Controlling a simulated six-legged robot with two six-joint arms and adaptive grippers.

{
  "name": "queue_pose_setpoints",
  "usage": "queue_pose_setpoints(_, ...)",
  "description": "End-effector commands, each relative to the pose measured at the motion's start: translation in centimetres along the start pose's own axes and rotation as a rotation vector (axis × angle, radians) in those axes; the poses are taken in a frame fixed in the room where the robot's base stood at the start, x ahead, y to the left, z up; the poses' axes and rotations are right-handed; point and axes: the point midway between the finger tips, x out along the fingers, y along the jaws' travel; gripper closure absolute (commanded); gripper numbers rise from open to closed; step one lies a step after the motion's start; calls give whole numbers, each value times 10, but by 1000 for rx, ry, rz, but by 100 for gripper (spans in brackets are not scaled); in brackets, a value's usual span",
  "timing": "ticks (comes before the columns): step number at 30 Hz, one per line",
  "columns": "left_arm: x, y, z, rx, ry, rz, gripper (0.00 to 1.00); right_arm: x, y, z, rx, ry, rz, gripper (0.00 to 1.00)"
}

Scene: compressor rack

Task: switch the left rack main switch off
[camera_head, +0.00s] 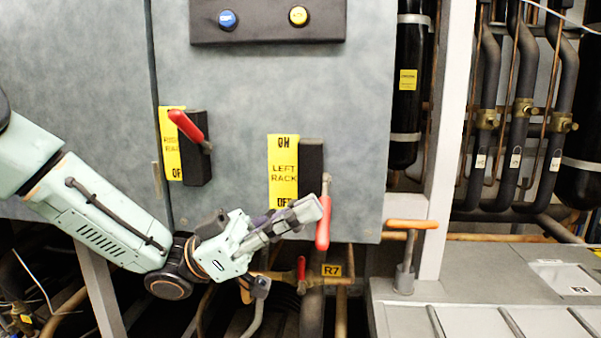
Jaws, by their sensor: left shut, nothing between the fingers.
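The left rack main switch is a black box (312,160) on the grey cabinet door, beside a yellow label (283,172) reading ON at the top, LEFT RACK, and OFF at the bottom. Its red handle (322,230) points down, past the OFF end of the label. My left gripper (316,209) reaches in from the left, shut and empty, with its fingertips at the left side of the handle. I cannot tell whether they touch it. The fingers hide the label's lower edge in part. My right gripper is not in view.
The right rack switch (195,165) stands to the left, its red handle (186,126) pointing up and left. A panel (265,28) above has blue and yellow buttons. An orange-handled valve (411,224) and dark pipes (526,90) are to the right.

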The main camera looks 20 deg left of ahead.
Motion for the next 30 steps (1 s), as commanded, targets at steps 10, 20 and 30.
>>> queue_pose_setpoints(10, -7, -2, 12, 99, -1, 58, 100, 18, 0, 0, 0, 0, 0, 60)
queue_pose_setpoints(20, -8, -3, 15, 97, -3, 56, 100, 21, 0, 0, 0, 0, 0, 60)
queue_pose_setpoints(30, -8, -4, 15, 97, -5, 55, 100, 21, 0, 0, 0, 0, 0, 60)
